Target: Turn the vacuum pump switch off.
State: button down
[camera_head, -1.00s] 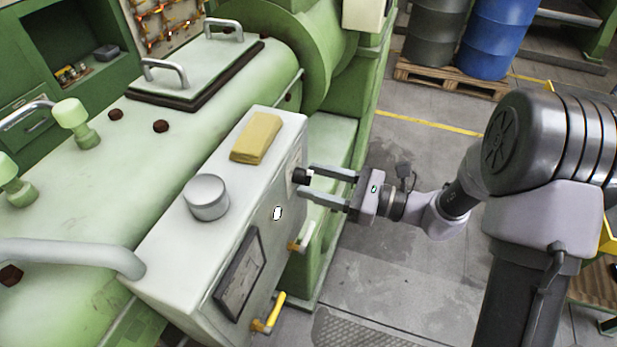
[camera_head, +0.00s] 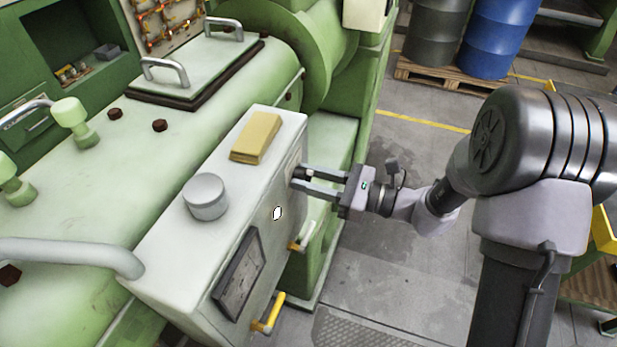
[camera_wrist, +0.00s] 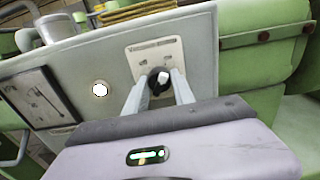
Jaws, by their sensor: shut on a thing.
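The vacuum pump switch (camera_wrist: 159,80) is a black rotary knob with a pale mark on a light label plate (camera_wrist: 157,55) on the front of the grey control box. In the wrist view the plate's heading is too small to read fully, with two position marks above the knob. My gripper (camera_wrist: 159,90) has its two fingers on either side of the knob and is shut on it. In the head view my gripper (camera_head: 300,178) reaches the box's right face from the right, and the knob is mostly hidden between the fingertips.
The control box (camera_head: 165,235) carries a yellow block (camera_head: 256,138) and a grey cylinder (camera_head: 206,197) on top. Open floor (camera_head: 385,270) lies to the right.

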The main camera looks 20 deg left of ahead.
jog(key=shift+f, duration=0.1)
jog(key=n+b, duration=0.3)
jog(key=b, duration=0.1)
jog(key=shift+f+b, duration=0.2)
jog(key=shift+b, duration=0.15)
jog(key=n+b, duration=0.5)
jog(key=b, duration=0.3)
jog(key=shift+n, duration=0.3)
jog(key=n+b, duration=0.4)
jog(key=b, duration=0.3)
jog(key=shift+r, duration=0.1)
jog(key=shift+r+n+b, duration=0.15)
jog(key=shift+n+b, duration=0.45)
jog(key=shift+b, duration=0.1)
jog(key=shift+w+r, duration=0.1)
jog(key=c, duration=1.1)
grip_release()
jog(key=shift+o, duration=0.2)
jog(key=shift+d, duration=0.1)
